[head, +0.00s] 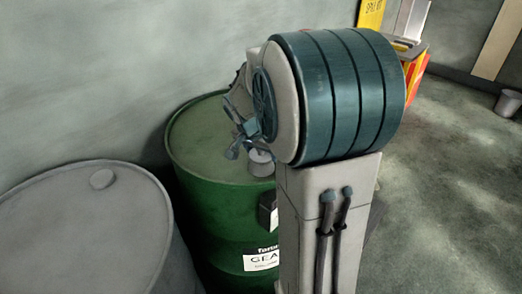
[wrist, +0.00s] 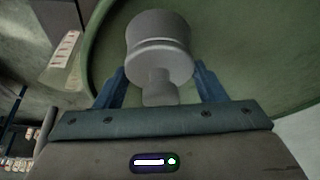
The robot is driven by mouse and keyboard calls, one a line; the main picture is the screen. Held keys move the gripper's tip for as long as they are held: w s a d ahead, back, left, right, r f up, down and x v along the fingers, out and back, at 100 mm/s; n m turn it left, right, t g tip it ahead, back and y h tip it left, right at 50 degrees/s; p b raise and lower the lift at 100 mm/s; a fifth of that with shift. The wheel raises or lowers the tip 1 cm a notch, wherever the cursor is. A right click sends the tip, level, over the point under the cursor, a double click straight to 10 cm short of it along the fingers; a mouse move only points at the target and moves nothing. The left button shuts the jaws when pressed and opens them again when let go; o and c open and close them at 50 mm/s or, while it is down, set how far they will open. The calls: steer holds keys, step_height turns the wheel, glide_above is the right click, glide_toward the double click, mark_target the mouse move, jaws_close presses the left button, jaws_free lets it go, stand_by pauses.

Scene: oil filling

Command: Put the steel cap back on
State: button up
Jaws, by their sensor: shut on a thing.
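The steel cap (wrist: 158,32) is a light grey, stepped round piece with a wide head and a narrower stem. In the wrist view it sits between the two blue fingers of my gripper (wrist: 160,76), which is shut on it. In the head view my gripper (head: 241,142) is over the top of the green drum (head: 205,140), and the grey cap (head: 262,163) shows just beside the fingers. Whether the cap touches the drum top cannot be told. The drum's opening is not visible; my arm hides the drum's right part.
A grey drum (head: 75,230) with a round plug (head: 102,179) on top stands at the left, close to the green drum. A wall is behind. A red and yellow stand (head: 415,68) and a small bin (head: 508,103) are at the back right. The floor at right is clear.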

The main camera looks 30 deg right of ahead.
steer(key=o, duration=1.1)
steer(key=shift+o, duration=0.2)
steer(key=v, duration=1.4)
steer(key=shift+p, duration=0.35)
steer(key=shift+f, duration=0.1)
